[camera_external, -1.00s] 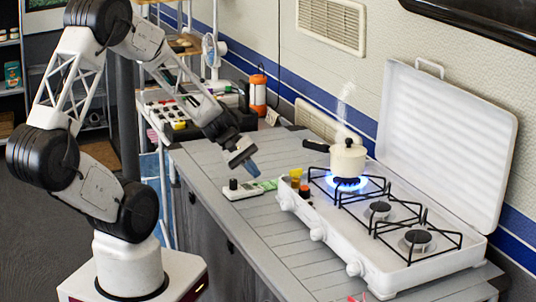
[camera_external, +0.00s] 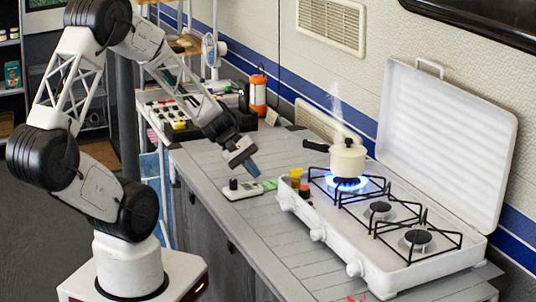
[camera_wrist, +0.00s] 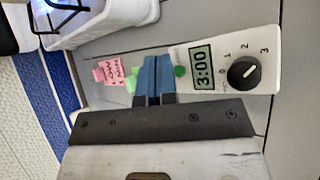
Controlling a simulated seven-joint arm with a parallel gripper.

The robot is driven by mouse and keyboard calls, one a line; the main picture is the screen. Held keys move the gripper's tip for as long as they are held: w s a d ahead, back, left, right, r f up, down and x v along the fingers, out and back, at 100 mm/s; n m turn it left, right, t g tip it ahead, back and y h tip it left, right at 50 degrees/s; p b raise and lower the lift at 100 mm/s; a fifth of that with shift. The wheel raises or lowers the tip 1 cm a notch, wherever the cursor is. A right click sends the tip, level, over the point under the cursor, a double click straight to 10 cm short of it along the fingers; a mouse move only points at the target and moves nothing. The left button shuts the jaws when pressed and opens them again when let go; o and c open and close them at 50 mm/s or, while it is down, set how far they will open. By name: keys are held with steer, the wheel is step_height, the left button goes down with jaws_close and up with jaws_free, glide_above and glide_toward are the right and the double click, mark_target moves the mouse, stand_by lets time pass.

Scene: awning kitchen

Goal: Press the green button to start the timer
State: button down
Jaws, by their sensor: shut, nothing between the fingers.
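The timer (camera_external: 243,190) is a white flat box on the grey counter, left of the stove. In the wrist view the timer (camera_wrist: 244,82) shows a display (camera_wrist: 202,67) reading 3:00 and a black dial (camera_wrist: 243,72) with numbers around it. A small round green button (camera_wrist: 180,71) sits beside the display. My gripper (camera_external: 253,168) is shut and empty above the timer's right end. In the wrist view the blue fingertips of my gripper (camera_wrist: 155,62) are together, just left of the green button. I cannot tell whether they touch the timer.
Pink and green notes (camera_wrist: 109,72) lie beside the timer. A white stove (camera_external: 330,235) stands to the right, with a steaming pot (camera_external: 347,160) over a lit blue flame. Small yellow and red jars (camera_external: 296,173) stand at the stove's corner. The counter's front is clear.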

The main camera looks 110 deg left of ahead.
mark_target(254, 183)
steer(key=shift+f, duration=0.75)
stand_by(1.3)
steer(key=shift+r, duration=0.15)
stand_by(0.3)
steer(key=shift+r, duration=0.6)
steer(key=shift+r, duration=0.1)
steer(key=shift+r, duration=2.45)
